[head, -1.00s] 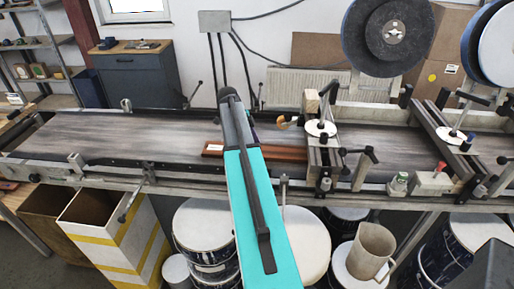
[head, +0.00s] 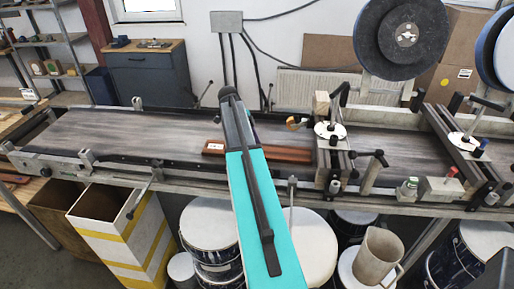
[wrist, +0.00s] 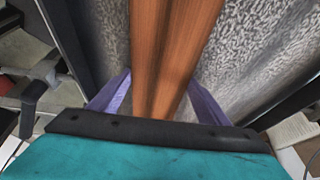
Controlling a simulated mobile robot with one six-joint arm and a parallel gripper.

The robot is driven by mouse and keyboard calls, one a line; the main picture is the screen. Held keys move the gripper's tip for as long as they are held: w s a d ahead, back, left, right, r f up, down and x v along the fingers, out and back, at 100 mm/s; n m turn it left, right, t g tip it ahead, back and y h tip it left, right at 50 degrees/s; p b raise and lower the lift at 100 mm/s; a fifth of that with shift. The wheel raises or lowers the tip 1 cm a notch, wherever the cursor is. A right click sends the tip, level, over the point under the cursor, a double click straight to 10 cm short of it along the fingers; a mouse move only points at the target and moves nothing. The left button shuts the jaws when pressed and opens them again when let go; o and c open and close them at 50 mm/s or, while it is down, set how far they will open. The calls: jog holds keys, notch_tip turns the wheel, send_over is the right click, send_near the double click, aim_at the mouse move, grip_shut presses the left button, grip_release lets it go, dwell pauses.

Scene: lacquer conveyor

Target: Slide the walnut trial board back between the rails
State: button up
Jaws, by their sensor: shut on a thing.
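The walnut board (head: 213,147) is a long reddish-brown strip lying lengthwise on the grey belt (head: 110,130), with a small white label near its left end. My arm covers part of it; its right end reaches the clamp frame. The front rail (head: 130,159) and back rail (head: 180,109) run along the belt. In the wrist view the board (wrist: 172,40) runs between the purple fingers of my gripper (wrist: 160,88), which is shut on it. My arm hides the gripper's fingertips in the head view.
A clamp frame with a white disc (head: 330,131) crosses the belt just right of my arm. Dark rollers (head: 405,38) stand behind it. Paint drums (head: 208,225) and a jug (head: 377,254) are below the front edge. The belt's left part is clear.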

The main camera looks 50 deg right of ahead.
jog(key=shift+w+a+b, duration=0.1)
jog(key=shift+w+a, duration=1)
jog(key=shift+w, duration=0.4)
jog(key=shift+w+a+b, duration=0.15)
jog(key=shift+w+a, duration=0.9)
jog(key=shift+w, duration=0.5)
jog(key=shift+w+a+b, duration=0.1)
jog(key=shift+w+a, duration=1)
jog(key=shift+w, duration=0.4)
jog(key=o, duration=1.3)
jog(key=shift+c, duration=0.2)
jog(key=b+v, duration=0.3)
jog(key=v, duration=1.1)
jog(key=shift+b, duration=0.3)
jog(key=shift+s+d, duration=0.1)
